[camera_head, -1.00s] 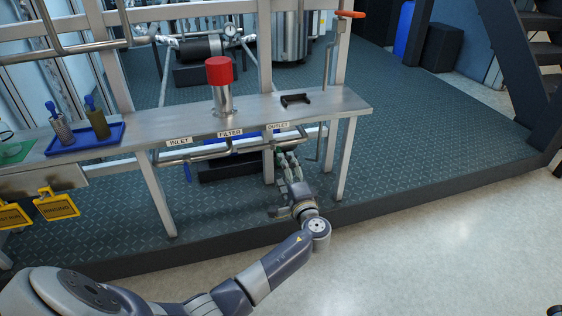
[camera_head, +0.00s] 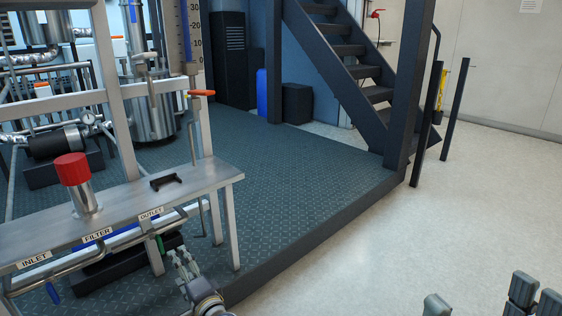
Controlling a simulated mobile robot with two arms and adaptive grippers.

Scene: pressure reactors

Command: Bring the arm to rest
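My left gripper (camera_head: 184,264) is at the lower left of the head view, below the front edge of the steel bench and near a green valve handle (camera_head: 160,244) under the outlet label. Its fingers point up toward the pipe and look extended and empty; a gap shows between them and the green handle. Most of my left arm is out of the picture. My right gripper (camera_head: 490,300) shows at the lower right corner, with its grey fingers spread apart and nothing between them. Its palm and arm are cut off by the frame edge.
The steel bench (camera_head: 215,176) carries a red-capped filter (camera_head: 73,170) and a black bracket (camera_head: 165,181). A pipe with a blue handle (camera_head: 53,293) runs under it. A dark platform edge (camera_head: 325,235) crosses the middle. Stairs (camera_head: 340,60) stand behind. Pale floor (camera_head: 400,240) at right is clear.

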